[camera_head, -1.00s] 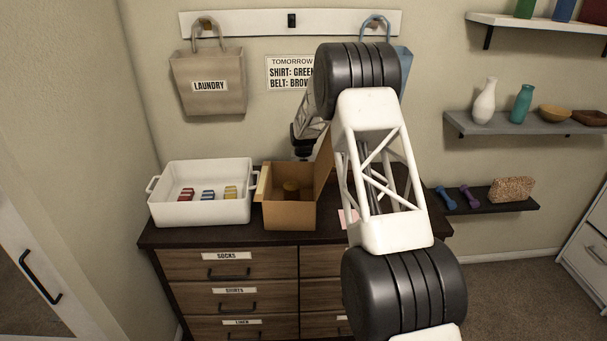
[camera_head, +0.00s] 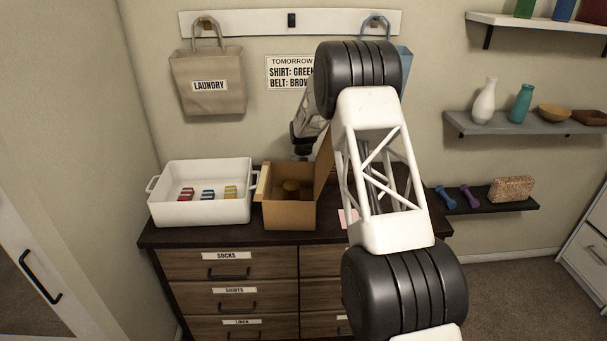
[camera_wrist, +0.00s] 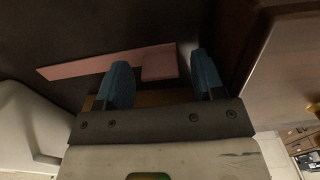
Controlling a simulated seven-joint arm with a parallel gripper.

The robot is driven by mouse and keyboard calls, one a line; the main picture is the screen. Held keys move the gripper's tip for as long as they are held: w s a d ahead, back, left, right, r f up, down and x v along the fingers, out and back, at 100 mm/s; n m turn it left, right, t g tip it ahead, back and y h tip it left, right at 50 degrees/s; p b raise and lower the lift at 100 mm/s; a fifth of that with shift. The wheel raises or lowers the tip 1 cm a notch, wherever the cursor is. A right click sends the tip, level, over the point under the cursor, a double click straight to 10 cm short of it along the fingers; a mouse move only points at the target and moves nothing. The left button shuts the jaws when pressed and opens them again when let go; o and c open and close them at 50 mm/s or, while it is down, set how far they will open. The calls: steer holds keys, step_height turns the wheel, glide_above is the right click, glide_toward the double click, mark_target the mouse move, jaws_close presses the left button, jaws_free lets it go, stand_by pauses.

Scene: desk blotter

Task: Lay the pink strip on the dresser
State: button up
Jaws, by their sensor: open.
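The pink strip (camera_wrist: 90,65) lies on a dark surface in the wrist view, with a squarish pink part (camera_wrist: 160,65) at its right end. In the head view a small pink patch (camera_head: 348,218) shows on the dark top of the dresser (camera_head: 200,238), right of the cardboard box; my arm hides what lies beyond it. My gripper (camera_wrist: 159,64) is open, its two blue fingers apart. In the wrist view the squarish part appears between the fingertips; I cannot tell the height gap. In the head view the fingers are hidden behind the box and its raised flap.
An open cardboard box (camera_head: 290,213) with a raised flap stands mid-dresser, a round brown thing inside. A white tray (camera_head: 200,213) with several small coloured items stands left of it. Wall shelves (camera_head: 525,125) are at right. A laundry bag (camera_head: 208,95) hangs above.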

step_height(320, 180, up, 12)
steer(key=shift+f, duration=0.2)
stand_by(0.4)
steer(key=shift+r, duration=0.1)
stand_by(0.4)
